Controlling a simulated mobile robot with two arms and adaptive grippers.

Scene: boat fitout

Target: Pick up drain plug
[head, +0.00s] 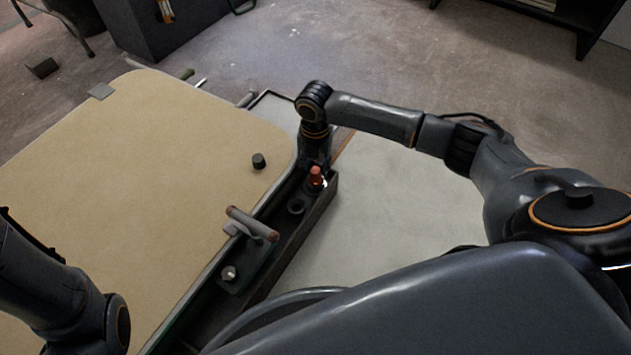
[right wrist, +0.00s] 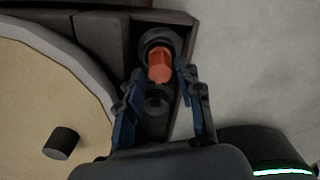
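An orange-red plug-like piece (head: 316,177), which looks like the drain plug, stands in the narrow dark tray (head: 271,268) beside the tan panel. In the right wrist view the orange-red piece (right wrist: 160,67) sits at a dark round ring. My right gripper (right wrist: 159,74) is open and points down, with its blue-padded fingers spread to either side of the piece. Small gaps show between the fingers and the piece. In the head view my right gripper (head: 317,158) is largely dark against the tray end. My left arm shows at lower left, but its gripper is out of view.
A tan panel (head: 150,170) with a raised rim fills the left. A short black cylinder (head: 259,161) stands on it. A T-handled tool (head: 252,224), a dark ring (head: 296,206) and a small light knob (head: 229,273) are along the tray. Pale floor lies right of the tray.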

